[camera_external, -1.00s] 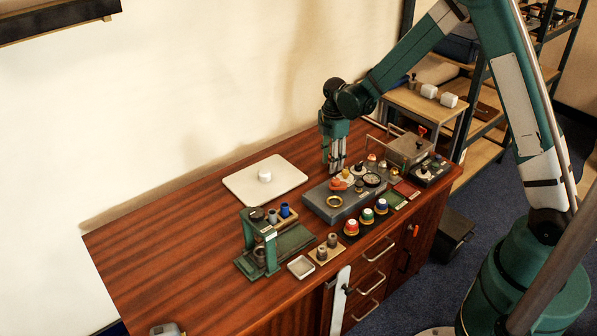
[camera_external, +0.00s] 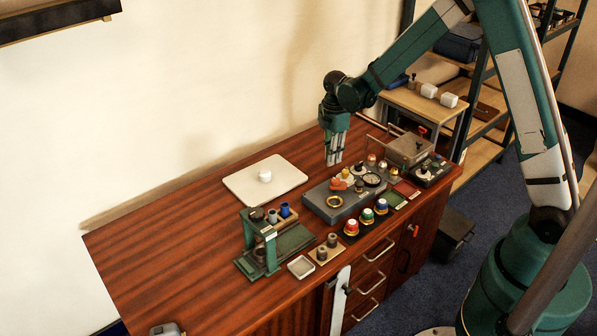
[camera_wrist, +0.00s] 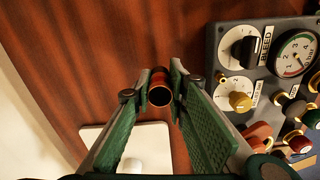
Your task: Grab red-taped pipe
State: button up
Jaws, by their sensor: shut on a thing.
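My gripper (camera_external: 334,162) is above the wooden bench, behind the grey gauge panel (camera_external: 322,203). In the wrist view, its two green-padded fingers (camera_wrist: 160,92) are shut on a short copper pipe (camera_wrist: 159,96). The pipe's open round end faces the camera, and a dark reddish band shows on its far side. I take it to be the red-taped pipe, though the tape is only partly visible. In the external view the pipe cannot be made out between the fingers.
The panel carries dials, valves and coloured fittings. A white board (camera_external: 245,188) with a white knob-like piece (camera_external: 265,176) lies to the left. A green press (camera_external: 262,245) stands at front left. Bare bench lies at the far left (camera_external: 170,250).

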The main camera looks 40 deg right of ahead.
notch_tip(320, 180, up, 8)
jog(key=shift+f+p, duration=0.2)
jog(key=shift+p, duration=0.6)
